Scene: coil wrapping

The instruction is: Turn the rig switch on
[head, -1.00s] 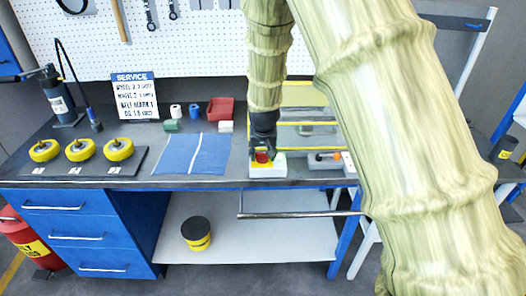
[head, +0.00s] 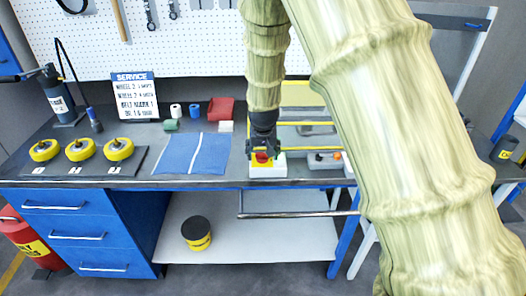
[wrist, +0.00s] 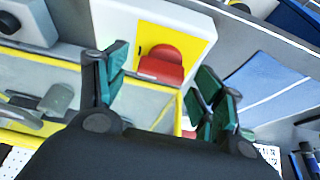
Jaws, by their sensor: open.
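The rig switch is a white box (head: 268,172) with a yellow plate and a red knob, at the front edge of the bench. In the wrist view the white box (wrist: 199,26), yellow plate (wrist: 178,37) and red knob (wrist: 163,66) show clearly. My gripper (head: 263,153) points down over the switch. In the wrist view my gripper (wrist: 162,72) is open, with its teal-padded fingers on either side of the red knob. I see no clear contact with the knob. The fingers partly hide the switch in the head view.
A grey box with a black and orange knob (head: 325,158) sits right of the switch. A yellow-framed rig (head: 308,124) stands behind. A blue cloth (head: 195,153) lies to the left, with several yellow wheels (head: 80,150) farther left. A metal rail (head: 300,215) runs below the bench front.

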